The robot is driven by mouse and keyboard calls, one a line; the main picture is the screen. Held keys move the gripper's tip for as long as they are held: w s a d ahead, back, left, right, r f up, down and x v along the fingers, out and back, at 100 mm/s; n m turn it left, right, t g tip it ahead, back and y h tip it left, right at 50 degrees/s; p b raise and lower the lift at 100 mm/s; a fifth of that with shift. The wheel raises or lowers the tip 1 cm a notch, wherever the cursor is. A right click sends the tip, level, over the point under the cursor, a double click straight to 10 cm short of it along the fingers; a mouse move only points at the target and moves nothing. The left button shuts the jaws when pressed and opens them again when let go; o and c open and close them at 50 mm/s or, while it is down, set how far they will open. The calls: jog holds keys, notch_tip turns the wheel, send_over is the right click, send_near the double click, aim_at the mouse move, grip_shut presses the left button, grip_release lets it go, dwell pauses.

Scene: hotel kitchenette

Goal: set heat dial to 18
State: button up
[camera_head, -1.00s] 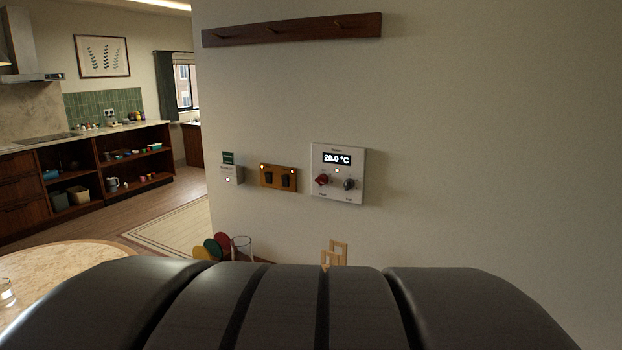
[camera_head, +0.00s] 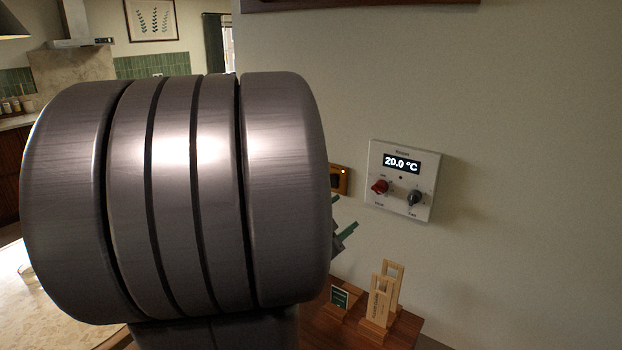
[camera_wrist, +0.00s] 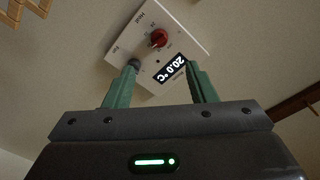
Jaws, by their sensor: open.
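The white thermostat panel (camera_head: 428,165) is on the wall right of centre, and its display (camera_head: 402,163) reads 20.0 °C. Below the display are a red dial (camera_head: 380,187) on the left and a dark dial (camera_head: 414,198) on the right. In the wrist view the panel appears turned, with the red dial (camera_wrist: 159,38) beyond the fingertips and the dark dial (camera_wrist: 134,64) close to the left fingertip. My gripper (camera_wrist: 161,68) is open and empty, its green fingers pointing at the panel. In the head view its fingertips (camera_head: 346,236) show left of and below the panel. Contact is not visible.
A wooden switch plate (camera_head: 340,180) is partly hidden behind my arm. Below the panel, a wooden shelf (camera_head: 408,328) holds wooden stands (camera_head: 381,305) and a small green sign (camera_head: 339,297). A dark wooden rail (camera_head: 360,4) is above. The wall to the right is bare.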

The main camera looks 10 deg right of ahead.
aim_at(376, 190)
jog(key=shift+m, duration=0.3)
jog(key=p+x, duration=0.2)
jog(key=x, duration=1.1)
jog(key=shift+d+r, duration=0.15)
jog(key=shift+d, duration=0.3)
jog(key=c, duration=0.9)
jog(key=shift+c, duration=0.2)
jog(key=n+p, duration=0.1)
jog(key=n, duration=0.4)
jog(key=shift+n, duration=0.3)
jog(key=shift+n+t+h, duration=0.3)
jog(key=shift+n, duration=2)
